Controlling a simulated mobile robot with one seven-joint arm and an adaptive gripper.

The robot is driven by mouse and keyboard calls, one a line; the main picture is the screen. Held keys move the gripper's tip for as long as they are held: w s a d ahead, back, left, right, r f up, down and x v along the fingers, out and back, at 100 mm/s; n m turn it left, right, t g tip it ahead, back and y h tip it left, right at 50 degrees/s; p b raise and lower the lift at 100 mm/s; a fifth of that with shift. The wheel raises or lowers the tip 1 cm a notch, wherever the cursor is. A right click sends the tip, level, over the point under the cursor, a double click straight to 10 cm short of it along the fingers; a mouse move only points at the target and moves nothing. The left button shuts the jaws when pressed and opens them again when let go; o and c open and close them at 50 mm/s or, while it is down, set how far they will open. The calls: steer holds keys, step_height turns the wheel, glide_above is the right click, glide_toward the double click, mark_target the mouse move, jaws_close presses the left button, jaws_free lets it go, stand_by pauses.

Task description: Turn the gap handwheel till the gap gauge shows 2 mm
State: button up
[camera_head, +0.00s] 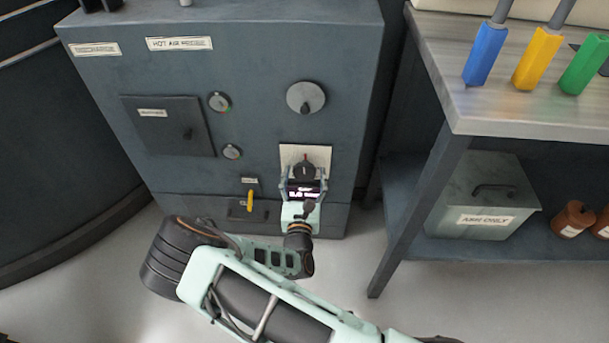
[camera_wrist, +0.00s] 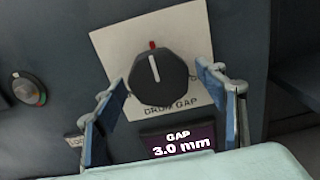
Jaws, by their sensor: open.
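The gap handwheel (camera_wrist: 158,82) is a black, faceted knob on a cream plate (camera_wrist: 112,45) lettered "DRUM GAP" in the wrist view. Its white pointer line points nearly straight up, close to a red mark on the plate. The gap gauge (camera_wrist: 178,140) below it is a dark display reading "GAP 3.0 mm". In the head view the knob (camera_head: 304,168) sits low on the grey cabinet. My gripper (camera_wrist: 160,78) is open, its blue fingers on either side of the knob, with visible space at both sides. Whether the fingertips reach the knob's depth is unclear.
The grey cabinet (camera_head: 250,110) also carries a larger round knob (camera_head: 306,98), a hatch (camera_head: 167,126) and a yellow handle (camera_head: 250,201). A metal workbench (camera_head: 480,110) with colored-handled tools stands at right; a lidded box (camera_head: 483,200) is on its lower shelf.

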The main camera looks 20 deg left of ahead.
steer(key=shift+w+a, duration=0.1)
steer(key=shift+w, duration=0.35)
steer(key=shift+c, duration=0.3)
steer(key=c, duration=1.1)
steer(key=shift+r+n+p, duration=0.1)
steer(key=shift+n+p, duration=0.2)
